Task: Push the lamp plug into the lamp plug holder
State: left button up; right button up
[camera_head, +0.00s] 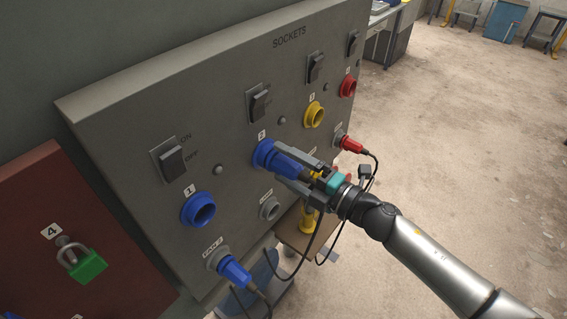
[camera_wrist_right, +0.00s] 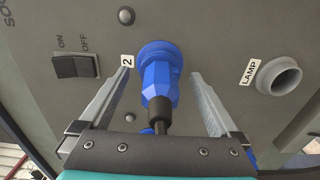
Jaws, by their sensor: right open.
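A blue plug (camera_wrist_right: 157,88) with a black cable end sits in the blue socket 2 (camera_wrist_right: 160,52) on the grey panel. My right gripper (camera_head: 277,167) is around this plug. In the wrist view its two fingers (camera_wrist_right: 160,88) stand open, one on each side, with gaps to the plug. The grey lamp plug holder (camera_wrist_right: 280,77), labelled LAMP, is empty; it also shows in the head view (camera_head: 269,208), just below socket 2. No label shows on the plug. My left gripper is not in view.
Blue socket 1 (camera_head: 198,209) is empty, as is the yellow socket (camera_head: 314,114). Another blue plug (camera_head: 235,272) sits in a holder at lower left, and a red plug (camera_head: 351,144) in one at right. Black switches line the panel (camera_head: 225,130). Cables hang below my right gripper.

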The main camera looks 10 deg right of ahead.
aim_at(310, 180)
dwell(0.7)
jog(key=shift+c, duration=0.4)
grip_shut()
dwell(0.3)
jog(key=shift+s, duration=0.1)
jog(key=shift+v, duration=2.9)
jog(key=shift+v, duration=2.5)
